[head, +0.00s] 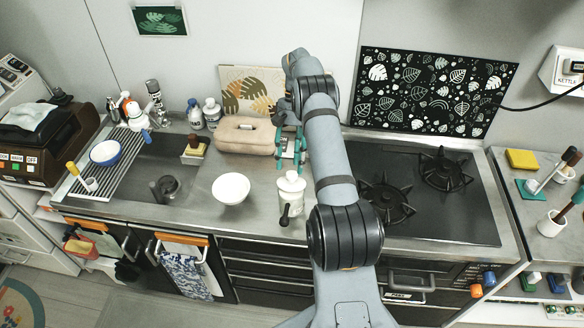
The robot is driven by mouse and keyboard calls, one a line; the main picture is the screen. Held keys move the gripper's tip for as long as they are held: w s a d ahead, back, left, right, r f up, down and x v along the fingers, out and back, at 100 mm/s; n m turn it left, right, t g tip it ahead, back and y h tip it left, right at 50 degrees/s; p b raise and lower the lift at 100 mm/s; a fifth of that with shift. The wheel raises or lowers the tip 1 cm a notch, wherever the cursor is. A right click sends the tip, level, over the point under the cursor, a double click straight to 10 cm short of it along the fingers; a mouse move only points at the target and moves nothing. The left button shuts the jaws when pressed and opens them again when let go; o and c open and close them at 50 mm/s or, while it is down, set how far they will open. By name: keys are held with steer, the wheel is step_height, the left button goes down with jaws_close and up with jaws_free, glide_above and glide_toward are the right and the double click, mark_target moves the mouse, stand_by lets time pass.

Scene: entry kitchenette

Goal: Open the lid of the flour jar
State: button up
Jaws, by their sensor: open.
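A white jar (291,205) with a white knobbed lid (291,181) stands on the steel counter near its front edge, just left of my arm. It looks like the flour jar; I can read no label on it. The lid sits on top of the jar. A dark handle-like part shows at the jar's front. My gripper (290,150), with teal fingers, is open behind the jar, beside the beige case. I see nothing held between the fingers, though my wrist and arm hide part of that area. The gripper appears apart from the lid.
A white bowl (231,188) stands left of the jar. A beige case (243,136) lies behind, close to my gripper. The sink (150,165) and drying rack are farther left. The black stove (440,215) is right of my arm.

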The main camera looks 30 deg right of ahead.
mark_target(292, 172)
step_height(292, 172, up, 6)
stand_by(0.4)
